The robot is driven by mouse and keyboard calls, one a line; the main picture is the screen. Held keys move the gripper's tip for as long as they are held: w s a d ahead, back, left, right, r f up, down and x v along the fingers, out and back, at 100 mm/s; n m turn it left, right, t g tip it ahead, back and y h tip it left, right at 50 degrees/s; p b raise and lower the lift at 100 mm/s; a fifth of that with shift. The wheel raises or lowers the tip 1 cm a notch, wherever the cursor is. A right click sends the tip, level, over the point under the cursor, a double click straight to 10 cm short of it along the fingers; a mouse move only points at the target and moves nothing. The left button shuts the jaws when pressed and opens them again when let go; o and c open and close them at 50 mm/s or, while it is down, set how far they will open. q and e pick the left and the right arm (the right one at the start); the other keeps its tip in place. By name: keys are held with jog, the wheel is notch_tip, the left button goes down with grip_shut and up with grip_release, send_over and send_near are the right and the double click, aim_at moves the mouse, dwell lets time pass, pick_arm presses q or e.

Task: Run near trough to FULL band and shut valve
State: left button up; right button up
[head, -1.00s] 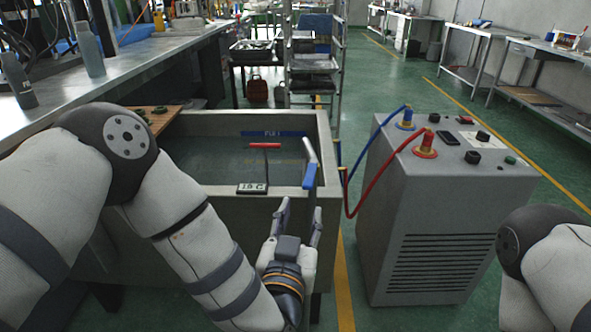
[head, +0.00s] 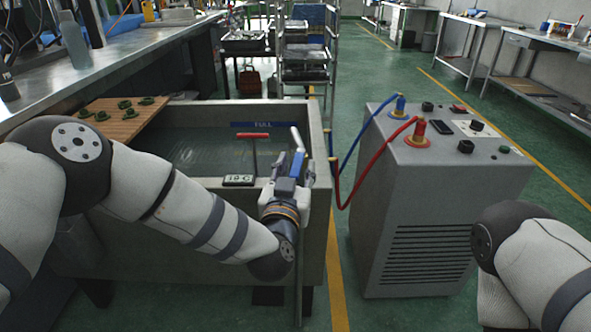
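The near trough (head: 318,130) is a grey, open-topped tank holding rippled water (head: 205,152). A blue FULL band (head: 264,125) runs along its inner back wall, and the water surface shows below it. A grey spout pipe (head: 297,138) with a blue valve lever (head: 297,165) stands at the trough's right side. My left gripper (head: 296,167) is at the lever, with its fingers on either side of it. I cannot tell whether they grip it. My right arm shows at the lower right, but its gripper is out of view.
A red-handled rod (head: 253,137) and a display reading about 18 C (head: 238,180) are at the front rim. A wooden board (head: 120,122) with green pieces lies at the trough's left. A grey chiller cabinet (head: 430,190) with red and blue hoses stands to the right.

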pick_arm(q)
grip_shut()
